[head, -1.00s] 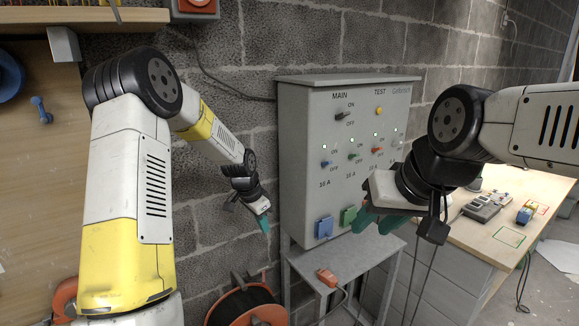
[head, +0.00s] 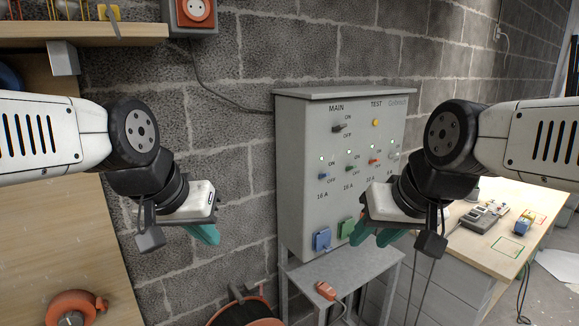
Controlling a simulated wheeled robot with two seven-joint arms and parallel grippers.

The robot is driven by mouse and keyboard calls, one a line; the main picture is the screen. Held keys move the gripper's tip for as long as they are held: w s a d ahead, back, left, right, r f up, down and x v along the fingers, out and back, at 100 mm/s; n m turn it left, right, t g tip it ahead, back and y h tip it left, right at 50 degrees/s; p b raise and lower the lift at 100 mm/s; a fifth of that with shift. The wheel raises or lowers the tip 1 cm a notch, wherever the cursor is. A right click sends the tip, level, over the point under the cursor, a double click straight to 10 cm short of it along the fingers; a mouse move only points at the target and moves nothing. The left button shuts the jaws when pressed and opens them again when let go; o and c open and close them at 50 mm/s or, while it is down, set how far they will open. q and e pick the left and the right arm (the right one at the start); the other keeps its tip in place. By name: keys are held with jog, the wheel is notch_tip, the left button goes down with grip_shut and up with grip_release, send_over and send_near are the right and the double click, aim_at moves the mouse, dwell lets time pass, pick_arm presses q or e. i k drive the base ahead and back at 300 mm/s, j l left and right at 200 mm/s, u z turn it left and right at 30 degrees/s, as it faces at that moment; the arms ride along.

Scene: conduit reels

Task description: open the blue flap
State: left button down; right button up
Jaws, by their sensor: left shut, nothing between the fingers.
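The blue flap (head: 322,240) is on the lower left front of the grey electrical cabinet (head: 292,190). It looks down over its outlet, though it is small in view. A green flap (head: 346,228) sits to its right. My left gripper (head: 207,235) is shut and empty, left of the cabinet in front of the block wall, clear of the blue flap. My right gripper (head: 374,236) is open and empty, its teal fingers in front of the cabinet's lower right, to the right of the blue flap. It hides part of the cabinet front.
A small grey table (head: 355,266) stands under the cabinet with an orange connector (head: 326,290) on it. A cable reel (head: 240,312) stands on the floor below. A wooden workbench (head: 480,245) with small devices is at the right. A red socket box (head: 195,12) hangs at the upper left.

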aim_at(324, 238)
jog(key=l+u, duration=0.2)
jog(key=l, duration=0.25)
jog(key=k+l+u, duration=0.15)
jog(key=l, duration=0.3)
jog(key=k+l+u, duration=0.2)
jog(key=l, duration=0.25)
jog(key=i, duration=0.1)
